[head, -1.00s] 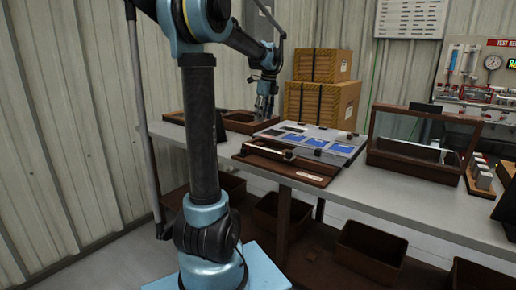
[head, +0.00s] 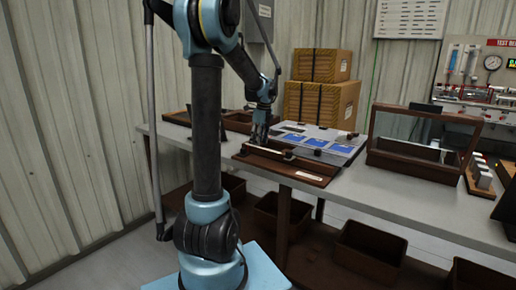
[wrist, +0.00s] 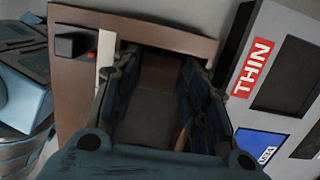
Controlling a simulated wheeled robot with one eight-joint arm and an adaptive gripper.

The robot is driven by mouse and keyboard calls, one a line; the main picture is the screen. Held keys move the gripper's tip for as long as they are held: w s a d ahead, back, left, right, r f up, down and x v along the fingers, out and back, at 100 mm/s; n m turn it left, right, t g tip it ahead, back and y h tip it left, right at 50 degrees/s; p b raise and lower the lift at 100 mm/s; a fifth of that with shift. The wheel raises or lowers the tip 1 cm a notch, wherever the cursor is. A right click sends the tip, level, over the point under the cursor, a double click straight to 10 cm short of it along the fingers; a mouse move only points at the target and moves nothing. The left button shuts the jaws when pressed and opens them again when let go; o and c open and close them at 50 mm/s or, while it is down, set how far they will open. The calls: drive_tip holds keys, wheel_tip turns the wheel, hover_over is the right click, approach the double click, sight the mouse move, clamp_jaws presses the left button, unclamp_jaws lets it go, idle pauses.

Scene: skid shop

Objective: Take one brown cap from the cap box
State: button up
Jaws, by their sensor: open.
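My gripper (head: 262,140) is over the bench at the left end of a long brown tray (head: 318,180) with a pale bar in it. In the wrist view my gripper (wrist: 155,70) has its two fingers apart, with brown surface between them and nothing seen held. I cannot tell which container is the cap box. Open brown boxes (head: 238,117) stand at the back left of the bench, partly behind my arm. No brown cap can be made out in either view.
A grey panel (wrist: 283,105) with blue cards and a red THIN label is beside the gripper. A glass-fronted brown case (head: 405,163) stands to the right. Cartons (head: 330,104) are stacked behind. Brown bins (head: 370,250) sit below the bench (head: 420,205).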

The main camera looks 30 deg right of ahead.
drive_tip(key=shift+f, duration=0.5)
drive_tip(key=c, duration=0.4)
drive_tip(key=shift+r, duration=0.15)
